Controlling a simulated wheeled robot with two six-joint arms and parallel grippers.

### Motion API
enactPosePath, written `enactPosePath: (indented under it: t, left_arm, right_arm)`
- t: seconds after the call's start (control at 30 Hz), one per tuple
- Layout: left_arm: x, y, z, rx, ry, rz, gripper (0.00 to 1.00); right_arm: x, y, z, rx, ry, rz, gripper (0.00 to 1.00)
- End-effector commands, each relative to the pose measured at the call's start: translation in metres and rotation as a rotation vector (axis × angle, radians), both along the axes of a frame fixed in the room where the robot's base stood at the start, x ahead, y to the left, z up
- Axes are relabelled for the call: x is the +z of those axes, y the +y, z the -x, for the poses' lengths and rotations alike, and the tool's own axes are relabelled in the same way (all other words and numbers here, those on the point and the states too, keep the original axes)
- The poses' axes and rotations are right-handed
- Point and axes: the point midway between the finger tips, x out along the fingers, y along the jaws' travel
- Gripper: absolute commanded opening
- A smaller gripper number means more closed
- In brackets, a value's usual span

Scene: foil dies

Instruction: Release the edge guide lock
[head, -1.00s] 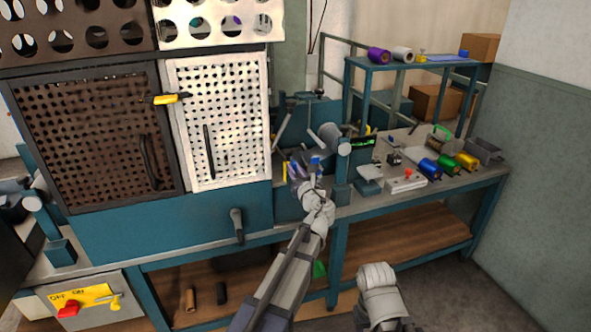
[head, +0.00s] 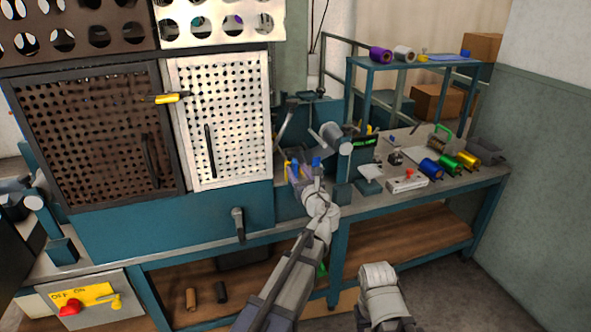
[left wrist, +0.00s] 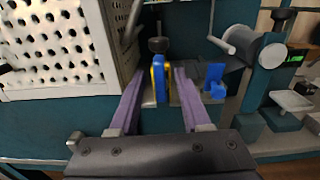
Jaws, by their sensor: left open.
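My left gripper (left wrist: 164,80) is open, its two purple fingers pointing forward at the machine. A blue and yellow upright piece (left wrist: 160,80), possibly the edge guide lock, stands between the fingertips in the left wrist view; whether a finger touches it I cannot tell. A blue bracket (left wrist: 214,82) stands just right of the right finger. In the head view my left gripper (head: 303,176) is at the machine's front, beside the yellow part (head: 288,168) and the blue bracket (head: 317,161), partly hiding this spot.
The white perforated guard door (head: 222,120) is close on the left. A grey roller with a crank (head: 332,137) stands to the right. Foil rolls (head: 431,168) and a control box with a red button (head: 407,182) lie on the bench farther right.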

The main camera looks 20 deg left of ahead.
Motion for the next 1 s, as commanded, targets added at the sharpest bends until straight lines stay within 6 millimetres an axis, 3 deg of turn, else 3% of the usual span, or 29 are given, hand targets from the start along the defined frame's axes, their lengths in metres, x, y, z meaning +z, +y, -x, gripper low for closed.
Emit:
enactPosePath:
  t: [0.1, 0.3, 0.8, 0.9, 1.0]
  left_arm:
    - [0.0, -0.012, 0.021, -0.002, 0.0, 0.0, 0.47]
    - [0.0, -0.027, 0.042, -0.001, 0.0, 0.0, 0.47]
    - [0.0, -0.032, 0.05, 0.003, -0.002, 0.01, 0.47]
    - [-0.002, -0.029, 0.059, 0.032, -0.022, 0.12, 0.47]
    - [-0.013, -0.023, 0.083, 0.121, -0.073, 0.386, 0.47]
  right_arm:
    - [0.0, 0.0, 0.0, 0.0, 0.0, 0.0, 0.5]
    - [0.0, 0.0, 0.0, 0.0, 0.0, 0.0, 0.5]
    - [0.001, 0.0, 0.0, 0.0, 0.0, 0.0, 0.5]
    - [0.009, 0.0, 0.0, 0.0, 0.0, 0.0, 0.5]
    - [0.025, 0.0, 0.0, 0.0, 0.0, 0.0, 0.5]
